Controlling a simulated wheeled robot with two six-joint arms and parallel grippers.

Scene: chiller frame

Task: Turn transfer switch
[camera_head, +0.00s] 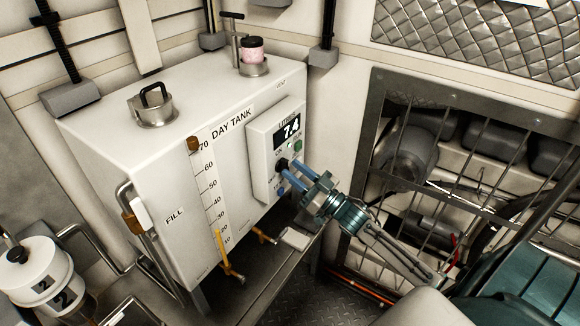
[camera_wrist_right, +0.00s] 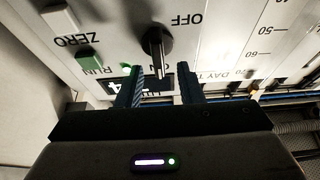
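The transfer switch is a black knob (camera_wrist_right: 157,43) on the panel, with an OFF label to its right and another label partly hidden below it in the right wrist view. A narrow raised grip stands out from its round base. Its exact setting is hard to tell. In the head view it is a small dark spot on the white control panel (camera_head: 261,155) of the day tank (camera_head: 165,165). My right gripper (camera_head: 291,172) is at the panel, its blue fingers pointing at it. In the wrist view the fingers (camera_wrist_right: 160,80) are apart, either side of the knob's lower end, with gaps visible. My left gripper is out of view.
The panel carries a lit display (camera_head: 290,131) reading 7.4. A green button (camera_wrist_right: 88,59) and a white one (camera_wrist_right: 60,18) sit left of the knob. A barred metal frame (camera_head: 370,130) stands to the right. A white numbered canister (camera_head: 38,270) is at lower left.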

